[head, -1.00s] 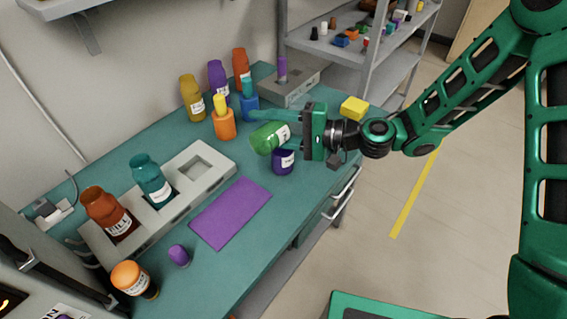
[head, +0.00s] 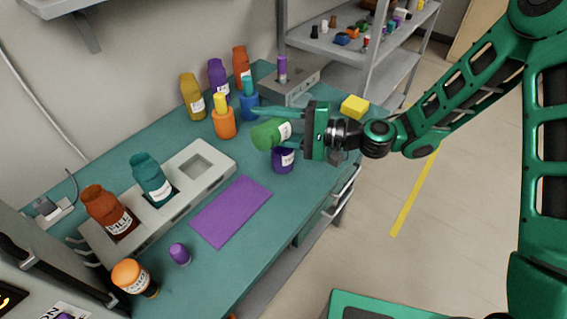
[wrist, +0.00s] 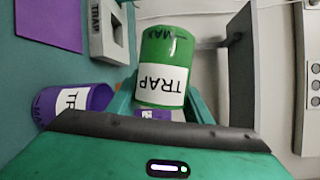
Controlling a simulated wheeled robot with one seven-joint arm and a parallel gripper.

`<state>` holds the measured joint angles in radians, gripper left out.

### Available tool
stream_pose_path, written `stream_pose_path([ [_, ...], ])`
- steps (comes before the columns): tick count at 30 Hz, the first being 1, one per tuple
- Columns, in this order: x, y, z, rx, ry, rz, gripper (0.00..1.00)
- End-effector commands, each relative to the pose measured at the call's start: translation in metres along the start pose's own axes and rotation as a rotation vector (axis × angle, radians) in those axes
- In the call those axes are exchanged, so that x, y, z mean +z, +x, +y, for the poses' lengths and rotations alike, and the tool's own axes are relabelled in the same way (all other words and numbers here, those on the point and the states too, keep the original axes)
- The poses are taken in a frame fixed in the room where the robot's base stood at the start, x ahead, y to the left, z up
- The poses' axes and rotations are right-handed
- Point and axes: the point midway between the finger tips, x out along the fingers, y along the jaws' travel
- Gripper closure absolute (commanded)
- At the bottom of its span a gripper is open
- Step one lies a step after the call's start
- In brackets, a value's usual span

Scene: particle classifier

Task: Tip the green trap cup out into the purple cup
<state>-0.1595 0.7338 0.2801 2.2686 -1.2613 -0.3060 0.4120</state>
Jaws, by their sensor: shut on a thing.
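The green trap cup (head: 268,134) lies tilted on its side in my gripper (head: 285,128), its far end pointing left in the head view. It also shows in the wrist view (wrist: 165,55), with its TRAP label facing the camera. My gripper is shut on it. The purple cup (head: 283,160) stands upright on the bench just below the green cup. In the wrist view the purple cup (wrist: 85,100) is at the lower left, partly hidden by my gripper. I cannot see whether anything is coming out of the green cup.
A grey block (head: 215,150) holds a teal cup (head: 150,178) and a red-brown cup (head: 105,208); one socket is empty. A purple mat (head: 230,212) lies in front. Several bottles stand along the wall. A yellow block (head: 354,107) sits near the bench's right edge.

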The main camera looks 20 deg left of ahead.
Motion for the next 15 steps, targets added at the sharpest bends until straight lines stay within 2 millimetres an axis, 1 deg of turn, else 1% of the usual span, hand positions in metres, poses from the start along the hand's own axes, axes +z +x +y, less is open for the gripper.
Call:
stream_pose_path([
  [15, -0.0014, -0.0006, -0.0006, -0.022, 0.053, -0.009, 0.78],
])
